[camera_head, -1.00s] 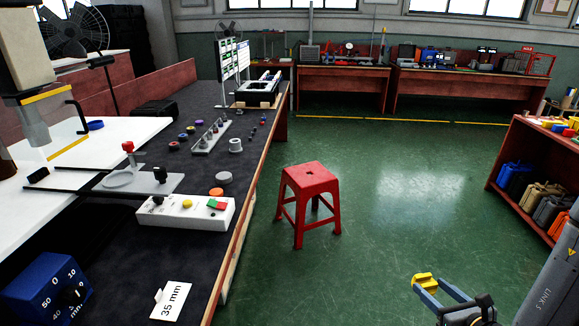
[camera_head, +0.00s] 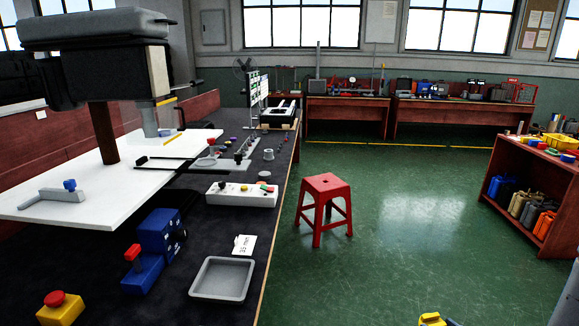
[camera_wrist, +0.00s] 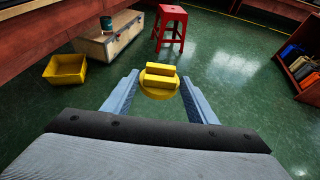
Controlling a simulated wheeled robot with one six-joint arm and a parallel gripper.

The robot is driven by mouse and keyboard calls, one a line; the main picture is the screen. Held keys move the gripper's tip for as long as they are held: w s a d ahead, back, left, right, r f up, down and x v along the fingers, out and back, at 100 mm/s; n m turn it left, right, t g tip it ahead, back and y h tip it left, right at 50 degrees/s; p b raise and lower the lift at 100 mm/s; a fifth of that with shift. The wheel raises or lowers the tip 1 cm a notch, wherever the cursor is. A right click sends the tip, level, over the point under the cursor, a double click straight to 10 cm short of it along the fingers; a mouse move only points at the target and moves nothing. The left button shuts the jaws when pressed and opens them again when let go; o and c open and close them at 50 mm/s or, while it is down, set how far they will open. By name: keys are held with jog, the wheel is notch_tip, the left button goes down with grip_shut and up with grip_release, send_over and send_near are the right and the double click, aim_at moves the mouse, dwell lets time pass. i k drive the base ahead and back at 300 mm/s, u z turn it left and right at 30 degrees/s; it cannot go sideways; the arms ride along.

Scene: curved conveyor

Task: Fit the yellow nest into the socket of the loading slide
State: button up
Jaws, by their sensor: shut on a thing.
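The yellow nest (camera_wrist: 158,82) is a round yellow piece with two raised blocks. In the wrist view it sits between the blue-grey fingers of my gripper (camera_wrist: 159,90), which is shut on it above the green floor. In the head view only a bit of the nest (camera_head: 433,319) shows at the bottom edge; the fingers are mostly out of frame. The loading slide appears to be the grey plate (camera_head: 232,164) with a round socket (camera_head: 205,162) on the left bench, beside the white press table. The nest is well apart from it.
A red stool (camera_head: 323,205) stands on the floor right of the bench (camera_head: 200,250). The bench holds a white control box (camera_head: 240,195), a grey tray (camera_head: 222,279) and a red stop button (camera_head: 60,300). A shelf (camera_head: 525,180) stands at right.

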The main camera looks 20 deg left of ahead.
aim_at(211, 162)
jog(key=u, duration=0.95)
